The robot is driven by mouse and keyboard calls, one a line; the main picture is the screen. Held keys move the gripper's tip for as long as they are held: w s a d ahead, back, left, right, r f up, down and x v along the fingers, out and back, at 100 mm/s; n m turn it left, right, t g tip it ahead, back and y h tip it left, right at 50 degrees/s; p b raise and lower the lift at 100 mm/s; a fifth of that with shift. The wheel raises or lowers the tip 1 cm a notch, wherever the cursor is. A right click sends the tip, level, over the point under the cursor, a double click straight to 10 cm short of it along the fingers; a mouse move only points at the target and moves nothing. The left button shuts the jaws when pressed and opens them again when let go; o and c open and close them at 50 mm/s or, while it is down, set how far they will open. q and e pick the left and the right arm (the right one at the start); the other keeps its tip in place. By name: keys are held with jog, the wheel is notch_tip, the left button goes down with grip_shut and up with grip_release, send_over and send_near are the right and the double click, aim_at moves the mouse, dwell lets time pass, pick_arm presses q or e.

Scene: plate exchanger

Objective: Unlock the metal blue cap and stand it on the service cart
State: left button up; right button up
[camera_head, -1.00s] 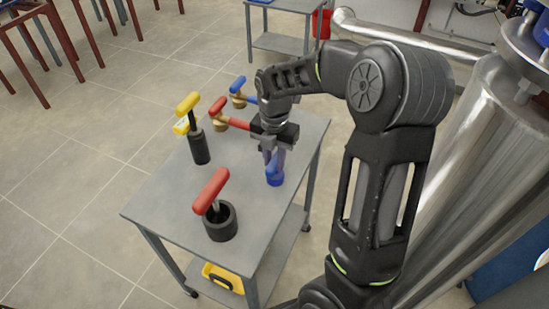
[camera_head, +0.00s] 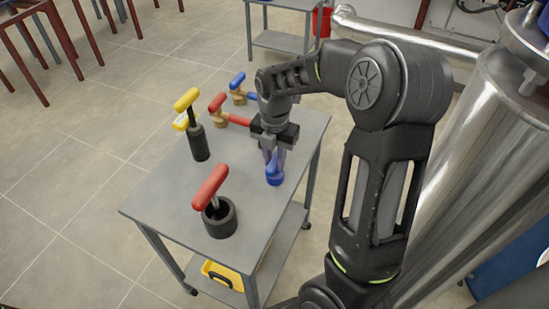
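The metal blue cap (camera_head: 274,177) is upright at the right part of the service cart's (camera_head: 165,213) grey top, and its base appears to rest on the surface. My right gripper (camera_head: 275,160) points down right over the cap, with its fingers around or beside the cap's narrow upper part. The fingers partly hide that upper part, and I cannot tell whether they grip it. My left gripper is not in view.
A red-handled tool stands in a black cup (camera_head: 221,221) at the cart's front. A yellow-handled black tool (camera_head: 199,142), a red-handled brass valve (camera_head: 218,112) and a blue-handled one (camera_head: 238,90) stand farther back. A large steel tank (camera_head: 480,160) rises on the right.

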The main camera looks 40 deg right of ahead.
jog(key=o, duration=0.6)
jog(key=shift+c, duration=0.2)
jog(key=shift+r+b, duration=0.3)
jog(key=shift+r, duration=3.65)
